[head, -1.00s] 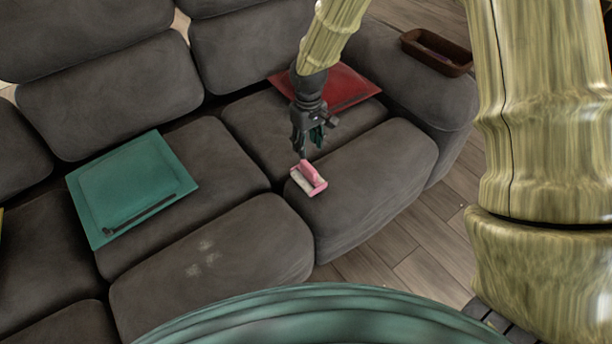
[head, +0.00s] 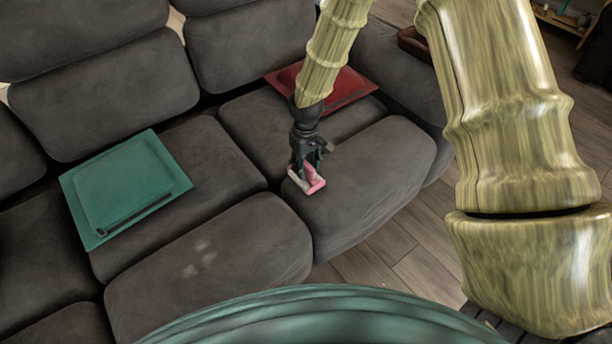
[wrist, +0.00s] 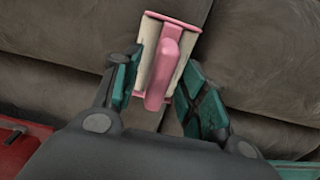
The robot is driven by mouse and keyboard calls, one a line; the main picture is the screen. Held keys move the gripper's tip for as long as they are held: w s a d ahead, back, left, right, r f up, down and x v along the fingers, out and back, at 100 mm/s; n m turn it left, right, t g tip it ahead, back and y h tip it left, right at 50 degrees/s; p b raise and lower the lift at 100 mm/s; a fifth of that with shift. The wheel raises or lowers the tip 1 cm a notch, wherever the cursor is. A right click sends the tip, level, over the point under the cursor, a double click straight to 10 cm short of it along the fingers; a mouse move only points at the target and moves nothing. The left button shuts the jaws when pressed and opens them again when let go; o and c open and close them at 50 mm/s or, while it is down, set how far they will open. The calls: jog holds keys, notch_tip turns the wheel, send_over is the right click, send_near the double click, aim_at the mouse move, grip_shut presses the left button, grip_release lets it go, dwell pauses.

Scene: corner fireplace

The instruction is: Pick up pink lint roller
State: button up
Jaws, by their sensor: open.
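The pink lint roller (head: 314,184), pink with a pale roll, lies on a dark grey sofa seat cushion near the cushion's left end. My gripper (head: 304,172) points down right at it and hides part of it in the head view. In the wrist view, the lint roller (wrist: 165,62) has its pink handle pointing toward me. The two teal-padded fingers of my gripper (wrist: 160,90) are open, one on each side of the handle. I cannot tell whether either finger touches it.
A red cushion (head: 345,88) lies on the seat behind my gripper. A teal cushion (head: 125,185) with a dark stick-like object (head: 134,215) on it lies to the left. A brown tray (head: 413,42) sits on the armrest, partly hidden by my arm.

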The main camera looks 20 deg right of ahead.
jog(key=shift+f, duration=0.35)
grip_shut()
jog(key=shift+r, duration=0.15)
jog(key=shift+r, duration=0.35)
jog(key=r, duration=0.2)
jog(key=shift+s+a+r+p, duration=0.15)
jog(key=shift+s+r+p, duration=0.15)
jog(key=shift+r+p, duration=0.1)
jog(key=s+a, duration=0.3)
jog(key=s, duration=0.4)
jog(key=s+a+r, duration=0.1)
jog(key=s+a, duration=0.2)
jog(key=s, duration=0.4)
jog(key=shift+r, duration=0.15)
